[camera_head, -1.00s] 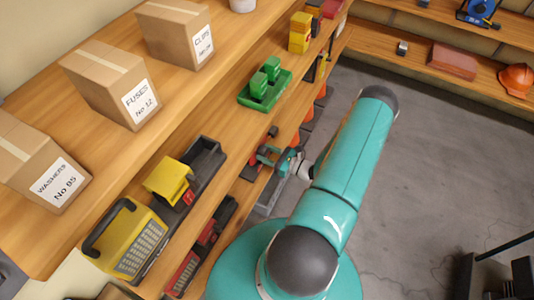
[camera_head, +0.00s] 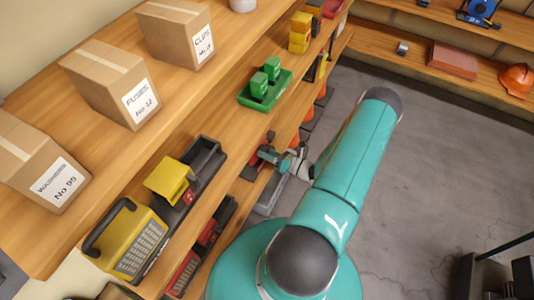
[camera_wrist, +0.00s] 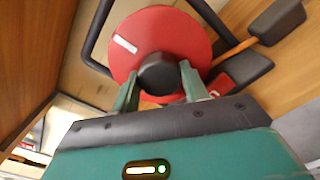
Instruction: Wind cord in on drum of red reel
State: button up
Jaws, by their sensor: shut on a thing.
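The red reel (camera_wrist: 187,38) fills the upper middle of the wrist view, a red disc with a white mark on its upper left. A black knob (camera_wrist: 159,74) stands out from its face near the lower edge. My gripper (camera_wrist: 158,84) has its two green fingers on either side of this knob and is shut on it. A dark bent frame bar (camera_wrist: 92,45) runs beside the reel. In the head view my gripper (camera_head: 268,155) reaches into the lower shelf beside the reel, which is mostly hidden there. I cannot make out the cord.
A mallet-like tool with a black head (camera_wrist: 277,20) and orange handle lies right of the reel. In the head view a green tray (camera_head: 262,103) is on the shelf above, and a yellow case (camera_head: 128,240) stands lower left.

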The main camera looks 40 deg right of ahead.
dwell(0.3)
jog(key=o, duration=1)
jog(key=shift+s, duration=0.15)
jog(key=v, duration=1.3)
jog(key=shift+s+d, duration=0.1)
jog(key=shift+s, duration=0.2)
